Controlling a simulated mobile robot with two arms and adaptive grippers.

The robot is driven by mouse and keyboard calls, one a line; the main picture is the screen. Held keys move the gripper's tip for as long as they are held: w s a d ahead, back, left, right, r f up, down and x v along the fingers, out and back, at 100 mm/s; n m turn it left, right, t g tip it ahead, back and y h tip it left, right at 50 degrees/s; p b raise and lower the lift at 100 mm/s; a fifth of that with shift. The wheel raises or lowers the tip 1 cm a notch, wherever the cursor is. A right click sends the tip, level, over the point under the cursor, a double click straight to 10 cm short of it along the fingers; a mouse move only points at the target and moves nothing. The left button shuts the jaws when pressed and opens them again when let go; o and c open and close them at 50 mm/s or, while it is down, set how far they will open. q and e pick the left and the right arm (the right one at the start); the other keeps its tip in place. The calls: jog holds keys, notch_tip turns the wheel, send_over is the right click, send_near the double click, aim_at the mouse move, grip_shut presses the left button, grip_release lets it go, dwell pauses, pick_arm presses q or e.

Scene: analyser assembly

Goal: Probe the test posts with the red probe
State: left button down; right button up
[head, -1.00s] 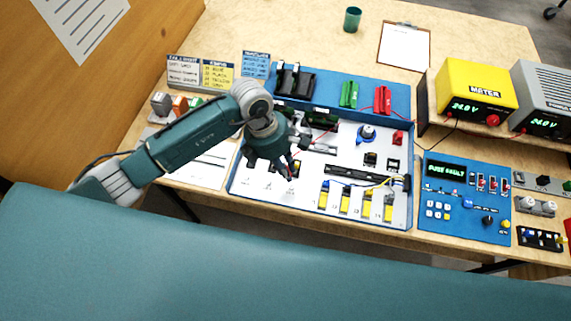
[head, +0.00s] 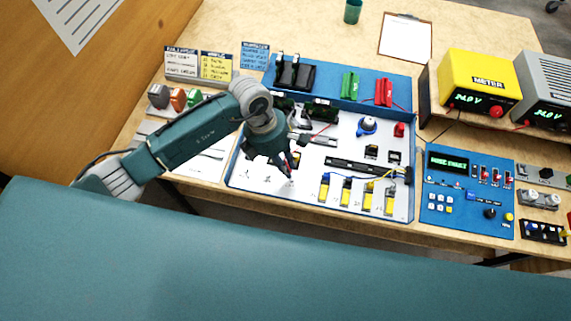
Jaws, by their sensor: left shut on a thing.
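My left gripper (head: 284,171) is over the left part of the white panel (head: 262,182) in the blue-edged case, fingers pointing down. It is shut on a slim thing, mostly hidden by the fingers, with a bit of red beside them. A thin red wire (head: 318,131) runs up and right from there, which fits the red probe. Small dark marks on the panel lie left of and below the fingers; I cannot make out the test posts among them, nor tell whether the tip touches anything. My right gripper is not in view.
A yellow meter (head: 482,82) and a blue control panel (head: 467,195) stand to the right.

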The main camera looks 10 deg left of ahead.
pick_arm(q)
jog(key=shift+a, duration=0.1)
dwell(0.8)
jog(key=shift+f+b, duration=0.6)
jog(key=shift+b, duration=0.2)
jog(key=shift+r, duration=0.15)
dwell(0.3)
jog(key=shift+r+p, duration=1.85)
jog(key=shift+r, duration=1.1)
